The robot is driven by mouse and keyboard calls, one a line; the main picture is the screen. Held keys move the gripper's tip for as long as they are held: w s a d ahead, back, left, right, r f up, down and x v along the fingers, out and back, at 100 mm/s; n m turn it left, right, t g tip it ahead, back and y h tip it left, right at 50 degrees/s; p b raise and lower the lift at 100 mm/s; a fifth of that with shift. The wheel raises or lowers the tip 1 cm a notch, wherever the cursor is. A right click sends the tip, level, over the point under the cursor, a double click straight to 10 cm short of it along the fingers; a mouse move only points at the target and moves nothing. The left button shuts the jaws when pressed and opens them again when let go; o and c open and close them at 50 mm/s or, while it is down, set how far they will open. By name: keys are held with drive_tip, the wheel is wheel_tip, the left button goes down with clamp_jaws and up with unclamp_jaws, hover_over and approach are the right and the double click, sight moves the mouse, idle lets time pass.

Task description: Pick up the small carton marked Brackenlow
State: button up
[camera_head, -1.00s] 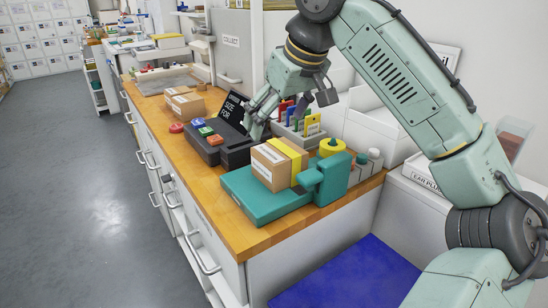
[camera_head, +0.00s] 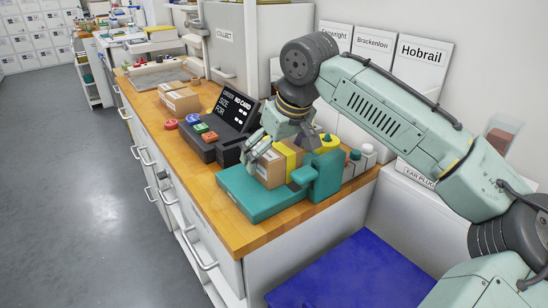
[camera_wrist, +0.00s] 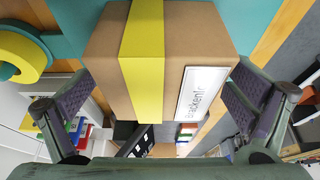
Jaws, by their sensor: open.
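The small brown carton (camera_head: 269,175) with a yellow band sits on the teal scale-like stand (camera_head: 240,195) near the counter's front end. In the wrist view the carton (camera_wrist: 197,40) shows a white label reading "Brackenl…", its end cut off. My gripper (camera_head: 268,146) is low at the carton's far side. In the wrist view my gripper (camera_wrist: 158,98) is open, with one finger to each side of the carton. Gaps show beside the carton, and I cannot see it gripped.
A teal upright block (camera_head: 327,172) stands right beside the carton. A yellow tape roll (camera_wrist: 22,54) is left of the carton in the wrist view. A black display terminal (camera_head: 236,108) and coloured buttons (camera_head: 200,128) are behind. Another carton (camera_head: 181,101) lies farther back.

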drive_tip(key=shift+f, duration=0.1)
drive_tip(key=shift+c, duration=0.3)
drive_tip(key=c, duration=1.5)
